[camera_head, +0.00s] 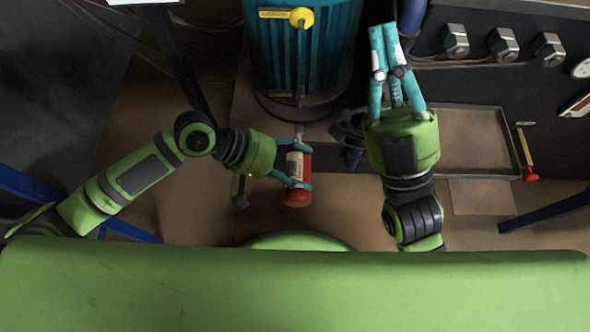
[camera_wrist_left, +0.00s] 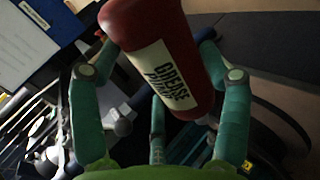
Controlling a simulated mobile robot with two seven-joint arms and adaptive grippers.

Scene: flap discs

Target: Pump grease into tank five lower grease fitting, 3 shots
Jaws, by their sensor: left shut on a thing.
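A red grease pump (camera_head: 298,195) with a cream label is held in my left gripper (camera_head: 294,158), left of the middle in the head view. The left fingers close around its body from both sides. The left wrist view shows the red body and its printed label (camera_wrist_left: 168,78) between the teal fingers. A teal ribbed tank (camera_head: 270,50) stands at the top middle, beyond the pump. It has a yellow knob (camera_head: 301,17) and a small fitting (camera_head: 300,98) low on its front. My right gripper (camera_head: 383,30) is right of the tank, its fingers drawn together, with nothing visible between them.
A shallow metal tray (camera_head: 465,140) lies to the right. Several grey fixtures (camera_head: 456,40) line the dark panel at the upper right. A red-tipped yellow tool (camera_head: 528,160) is beside the tray. A dark post (camera_head: 180,65) stands left of the tank.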

